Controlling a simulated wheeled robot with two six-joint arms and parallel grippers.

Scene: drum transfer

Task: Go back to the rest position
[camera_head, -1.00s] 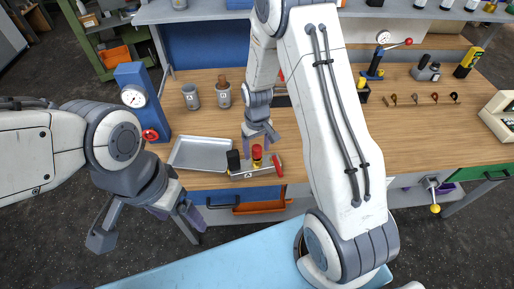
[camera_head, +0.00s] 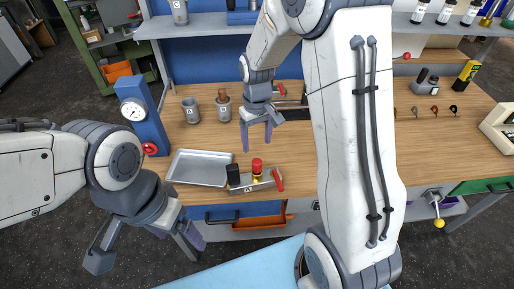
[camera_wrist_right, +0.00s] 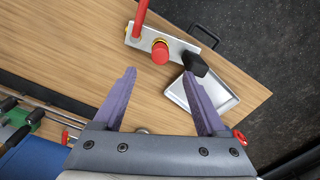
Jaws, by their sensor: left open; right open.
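My right gripper (camera_head: 257,143) is open and empty over the wooden workbench (camera_head: 330,180), beyond a small metal fixture (camera_head: 262,183) with a red knob, a black block and a red lever. In the right wrist view, my purple fingers (camera_wrist_right: 159,75) stand wide apart with nothing between them, and the fixture (camera_wrist_right: 178,48) lies past the tips. My left gripper (camera_head: 146,250) is open and empty, in front of the bench's near edge at the lower left. Part of the bench is hidden behind my right arm.
A metal tray (camera_head: 200,168) lies left of the fixture. A blue gauge stand (camera_head: 148,125) stands at the left end. Two grey pots (camera_head: 192,110) (camera_head: 223,108) stand farther back. A shelf (camera_head: 200,27) runs above the bench. Dark floor is free at lower left.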

